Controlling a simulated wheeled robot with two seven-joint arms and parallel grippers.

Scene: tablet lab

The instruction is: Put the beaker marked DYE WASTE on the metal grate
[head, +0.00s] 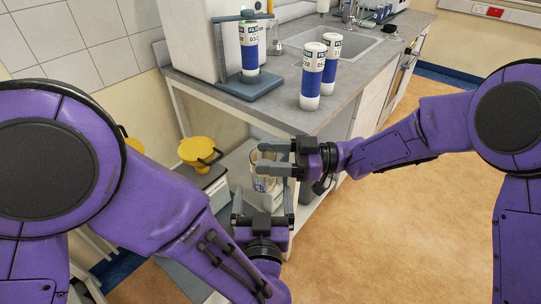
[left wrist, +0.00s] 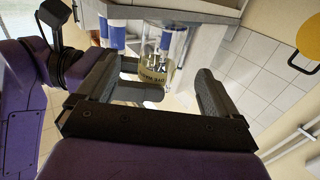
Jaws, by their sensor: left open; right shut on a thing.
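The clear glass beaker (head: 262,184) is held in my right gripper (head: 272,157), which is shut on it near its upper part. It is in front of the bench's near end, below the worktop. In the left wrist view the beaker (left wrist: 157,68) shows a yellowish label band whose lettering appears to read DYE WASTE. My left gripper (head: 262,217) is open and empty, just below the beaker, fingers pointing up toward it. In the left wrist view the beaker appears beyond and between the left fingers. I cannot make out a metal grate in either view.
The grey bench (head: 285,112) carries two blue-and-white bottles (head: 312,78) (head: 331,62) near its edge. Another such bottle (head: 249,48) stands on a grey stand (head: 251,88). A sink (head: 345,45) lies behind. A yellow-lidded bin (head: 197,150) stands left. Open floor (head: 430,220) lies right.

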